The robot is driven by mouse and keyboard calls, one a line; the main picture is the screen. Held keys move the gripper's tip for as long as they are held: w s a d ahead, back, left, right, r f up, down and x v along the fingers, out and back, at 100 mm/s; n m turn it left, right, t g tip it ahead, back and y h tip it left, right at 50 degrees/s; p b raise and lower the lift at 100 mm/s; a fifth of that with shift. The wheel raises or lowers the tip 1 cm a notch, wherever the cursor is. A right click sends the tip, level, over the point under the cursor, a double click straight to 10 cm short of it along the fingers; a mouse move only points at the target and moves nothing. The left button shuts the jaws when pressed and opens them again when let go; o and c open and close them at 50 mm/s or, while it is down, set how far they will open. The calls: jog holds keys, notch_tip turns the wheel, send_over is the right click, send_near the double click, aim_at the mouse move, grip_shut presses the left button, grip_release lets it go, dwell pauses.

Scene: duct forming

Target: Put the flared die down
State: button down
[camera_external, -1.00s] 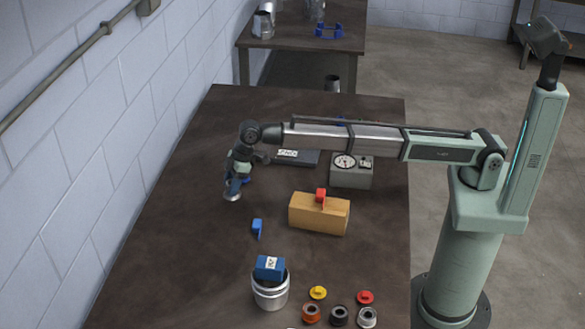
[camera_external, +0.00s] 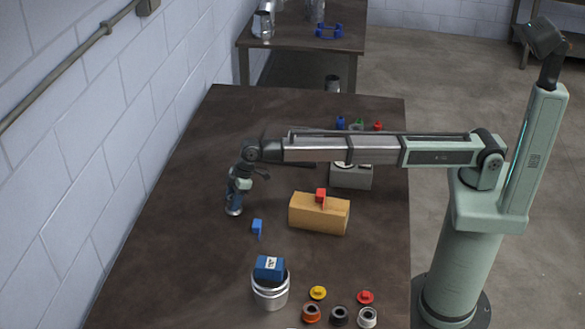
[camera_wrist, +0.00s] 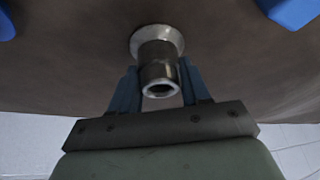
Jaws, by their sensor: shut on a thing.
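The flared die (camera_wrist: 158,62) is a grey metal tube with a wide flared rim, seen in the wrist view with its rim end away from me, towards the brown tabletop. My gripper (camera_wrist: 160,78) is shut on it, with a blue finger on each side of the tube. In the external view my gripper (camera_external: 237,190) points down over the left part of the table, and the die (camera_external: 233,211) shows small below it, close to the tabletop. I cannot tell for sure whether the rim touches the table.
A blue clip (camera_external: 257,226) lies just right of the die. A tan block (camera_external: 318,214) with a red clip stands further right. A metal can (camera_external: 270,292) with a blue box and several coloured rings (camera_external: 339,314) are at the front. The table's left side is clear.

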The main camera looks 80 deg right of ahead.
jog(key=c, duration=0.5)
grip_release()
jog(key=v, duration=1.2)
jog(key=shift+a+r, duration=0.1)
jog(key=shift+r, duration=0.05)
jog(key=shift+a, duration=0.1)
